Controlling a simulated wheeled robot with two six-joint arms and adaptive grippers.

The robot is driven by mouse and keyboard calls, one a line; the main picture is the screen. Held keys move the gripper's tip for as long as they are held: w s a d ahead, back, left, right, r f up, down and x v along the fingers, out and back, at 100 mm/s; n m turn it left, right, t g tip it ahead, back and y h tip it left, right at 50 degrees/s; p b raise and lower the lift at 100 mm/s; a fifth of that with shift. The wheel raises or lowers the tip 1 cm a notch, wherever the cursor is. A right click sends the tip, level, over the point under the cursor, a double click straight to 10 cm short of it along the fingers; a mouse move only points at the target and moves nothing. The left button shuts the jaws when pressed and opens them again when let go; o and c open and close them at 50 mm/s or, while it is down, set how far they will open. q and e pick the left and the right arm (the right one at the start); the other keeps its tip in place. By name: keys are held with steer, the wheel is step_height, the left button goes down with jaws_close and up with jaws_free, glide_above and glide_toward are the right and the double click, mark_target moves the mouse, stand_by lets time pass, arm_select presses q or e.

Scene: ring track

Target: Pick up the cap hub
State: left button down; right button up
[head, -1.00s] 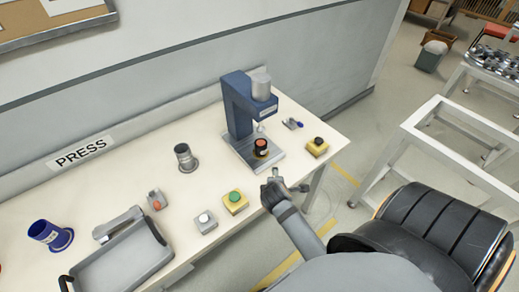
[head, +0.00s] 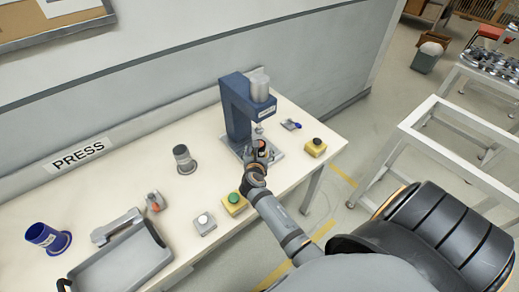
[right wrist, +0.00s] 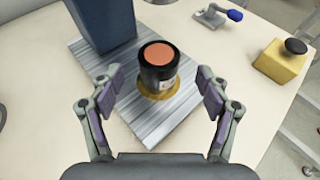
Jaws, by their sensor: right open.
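The cap hub (right wrist: 158,68) appears to be the black cylinder with an orange top. It stands upright on a yellowish round base (right wrist: 158,86) on the press's ribbed metal plate (right wrist: 125,95). In the head view the hub (head: 263,146) is partly hidden by my right gripper (head: 256,153). In the right wrist view my right gripper (right wrist: 160,86) is open, with one finger on each side of the hub and a gap to both. Nothing is held. My left gripper is not in view.
The blue press (head: 237,108) rises just behind the hub. A yellow box with a black button (head: 315,148) is to the right, a green-button box (head: 235,203) in front. A grey flanged cylinder (head: 184,159) and a grey tray (head: 120,265) stand on the table (head: 145,185) to the left.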

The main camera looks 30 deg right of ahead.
steer(key=x, duration=0.6)
steer(key=shift+a+f, duration=0.2)
steer(key=shift+s+a+r, duration=0.1)
steer(key=shift+s+r, duration=0.05)
steer(key=shift+s, duration=0.05)
steer(key=shift+c, duration=1.1)
steer(key=c, duration=1.2)
steer(key=shift+c, duration=0.7)
